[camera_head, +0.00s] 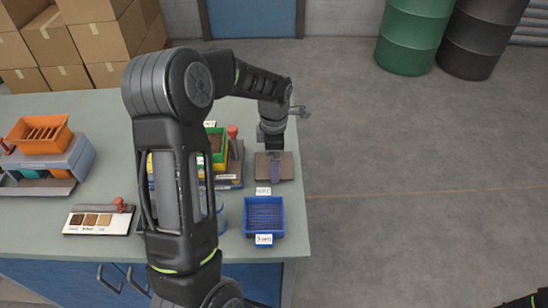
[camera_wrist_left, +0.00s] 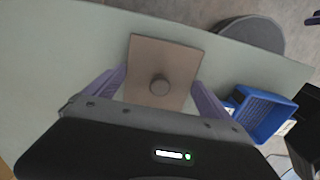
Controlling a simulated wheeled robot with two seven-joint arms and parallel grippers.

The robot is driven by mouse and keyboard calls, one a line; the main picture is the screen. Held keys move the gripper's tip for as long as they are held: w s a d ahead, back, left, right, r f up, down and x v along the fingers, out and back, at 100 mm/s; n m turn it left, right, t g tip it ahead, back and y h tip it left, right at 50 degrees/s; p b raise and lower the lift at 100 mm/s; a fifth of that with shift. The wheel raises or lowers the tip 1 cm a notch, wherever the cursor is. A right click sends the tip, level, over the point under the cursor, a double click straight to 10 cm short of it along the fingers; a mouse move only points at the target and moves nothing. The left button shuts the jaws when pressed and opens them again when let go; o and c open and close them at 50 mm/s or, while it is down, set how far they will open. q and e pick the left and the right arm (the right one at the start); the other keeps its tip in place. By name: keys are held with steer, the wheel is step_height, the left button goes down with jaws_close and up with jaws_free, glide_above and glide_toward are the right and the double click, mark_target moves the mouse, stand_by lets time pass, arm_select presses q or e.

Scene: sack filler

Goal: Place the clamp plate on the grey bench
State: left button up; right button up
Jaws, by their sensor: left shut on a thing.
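The clamp plate (camera_head: 285,167) is a flat brown-grey plate near the right edge of the grey bench (camera_head: 105,118). In the left wrist view the clamp plate (camera_wrist_left: 165,55) shows a round knob in its middle. My left gripper (camera_head: 275,172) points down over it, with its purple fingers on either side in the left wrist view (camera_wrist_left: 160,95). It is shut on the plate. I cannot tell whether the plate touches the bench or hangs just above it. My right gripper is not clearly seen.
A blue tray (camera_head: 247,230) stands in front of the plate, near the bench's right edge. A yellow-green bin (camera_head: 218,150) stands to its left, partly behind my arm. An orange bin (camera_head: 40,146) and a sample board (camera_head: 95,220) are at the left. Open floor lies right.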

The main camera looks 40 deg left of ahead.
arm_select(q)
steer(key=shift+f, duration=0.15)
steer(key=o, duration=1.5)
step_height(320, 180, up, 12)
steer(key=b, duration=0.1)
steer(key=shift+r, duration=0.2)
